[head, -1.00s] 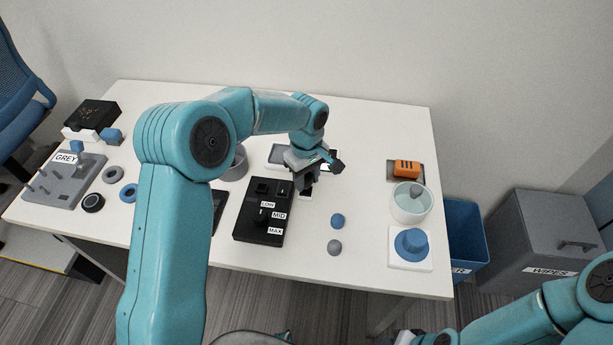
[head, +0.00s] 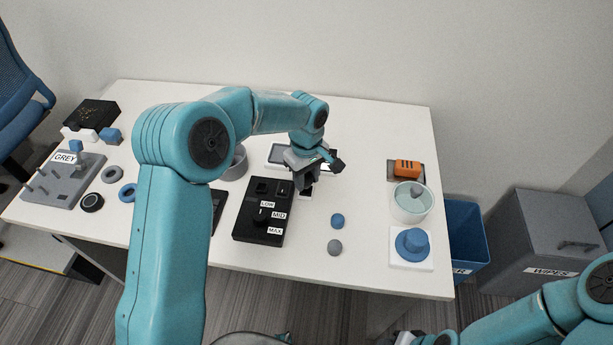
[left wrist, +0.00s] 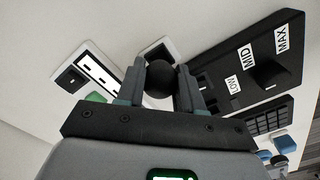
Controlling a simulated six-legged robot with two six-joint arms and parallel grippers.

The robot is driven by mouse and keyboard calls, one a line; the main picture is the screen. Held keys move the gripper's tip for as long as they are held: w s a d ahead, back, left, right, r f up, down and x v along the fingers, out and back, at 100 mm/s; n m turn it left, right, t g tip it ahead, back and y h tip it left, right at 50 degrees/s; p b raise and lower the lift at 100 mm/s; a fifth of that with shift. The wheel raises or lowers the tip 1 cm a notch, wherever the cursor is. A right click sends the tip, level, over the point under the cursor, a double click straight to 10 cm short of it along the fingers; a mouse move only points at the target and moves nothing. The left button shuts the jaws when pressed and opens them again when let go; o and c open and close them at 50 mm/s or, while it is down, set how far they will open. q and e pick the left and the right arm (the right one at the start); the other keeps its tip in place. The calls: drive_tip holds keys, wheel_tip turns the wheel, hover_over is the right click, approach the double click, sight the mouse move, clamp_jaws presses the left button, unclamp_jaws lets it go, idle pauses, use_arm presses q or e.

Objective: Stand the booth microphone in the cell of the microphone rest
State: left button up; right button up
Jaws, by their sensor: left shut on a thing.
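My left gripper (head: 305,186) is low over the back middle of the white table, beside the black control box. In the left wrist view its two grey fingers (left wrist: 160,85) are shut on the booth microphone (left wrist: 158,80), whose round dark head shows between them. Its lower part is hidden.
The black control box (head: 264,212) stands close left of the gripper. A blue ball (head: 337,221) and a grey ball (head: 334,247) lie in front. A white pot (head: 411,204) and an orange block (head: 406,167) stand at the right. The table's back right is clear.

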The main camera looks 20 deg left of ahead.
sight(307, 175)
use_arm(q)
drive_tip(key=shift+f+b, duration=1.05)
drive_tip(key=shift+f, duration=0.1)
idle(0.4)
drive_tip(key=o, duration=1)
drive_tip(key=shift+o, duration=0.5)
wheel_tip(307, 175, up, 16)
drive_tip(key=shift+w+r+p, duration=0.15)
drive_tip(key=shift+r+p, duration=0.05)
drive_tip(key=shift+p, duration=0.2)
